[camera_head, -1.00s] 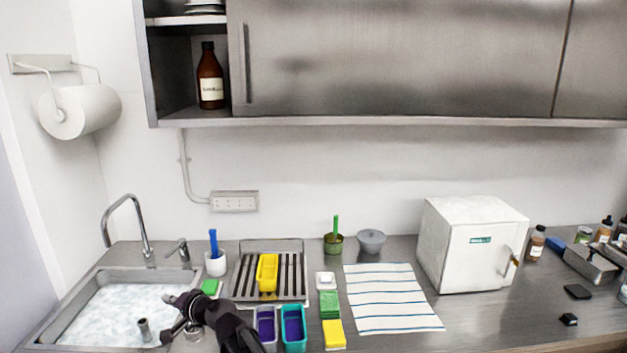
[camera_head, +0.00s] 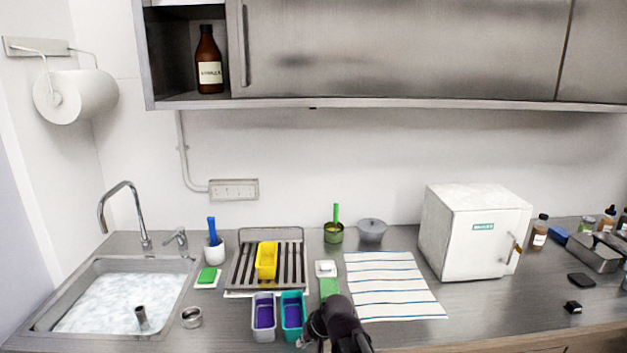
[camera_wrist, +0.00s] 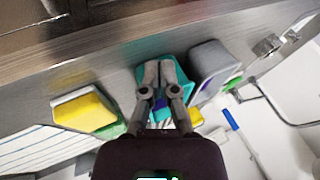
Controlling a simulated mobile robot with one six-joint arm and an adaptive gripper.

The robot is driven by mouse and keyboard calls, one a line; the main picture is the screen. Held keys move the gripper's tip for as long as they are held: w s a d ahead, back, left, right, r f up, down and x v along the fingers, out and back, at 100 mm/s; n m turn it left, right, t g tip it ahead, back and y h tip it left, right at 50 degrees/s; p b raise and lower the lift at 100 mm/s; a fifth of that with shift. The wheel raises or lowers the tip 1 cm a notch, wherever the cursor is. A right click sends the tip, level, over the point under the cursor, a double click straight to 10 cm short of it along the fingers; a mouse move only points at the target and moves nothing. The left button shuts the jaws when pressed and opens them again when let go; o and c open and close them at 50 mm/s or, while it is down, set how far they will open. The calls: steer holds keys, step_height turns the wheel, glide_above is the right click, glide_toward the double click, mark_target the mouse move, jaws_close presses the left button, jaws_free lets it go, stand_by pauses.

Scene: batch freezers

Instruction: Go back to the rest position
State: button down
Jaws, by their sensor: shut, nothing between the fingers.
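My gripper (camera_head: 301,342) is at the bottom of the head view, just in front of the teal tub (camera_head: 293,298), with my dark arm reaching in from the lower edge. In the wrist view my gripper (camera_wrist: 157,72) shows its two grey fingers together, with nothing between them. The teal tub (camera_wrist: 181,72) lies behind the fingers, and the grey tub (camera_wrist: 210,62) is to its right. A yellow sponge (camera_wrist: 85,110) is to the left. My arm hides that sponge in the head view.
The sink (camera_head: 60,325) is at left, with a metal cup (camera_head: 191,317) beside it. A rack (camera_head: 240,275) holds a yellow tub (camera_head: 266,260). A striped towel (camera_head: 395,290) and a white freezer box (camera_head: 470,235) are to the right. The cabinet (camera_head: 400,50) hangs above.

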steer(key=s+d+f+g+h+b, duration=0.1)
steer(key=s+d, duration=0.3)
steer(key=d, duration=0.6)
steer(key=s+d+f+m+g+h+b, duration=0.1)
steer(key=s+d+f+h, duration=0.3)
steer(key=d, duration=0.5)
steer(key=shift+s+d+g, duration=0.4)
steer(key=shift+s+g, duration=0.2)
steer(key=shift+a, duration=0.1)
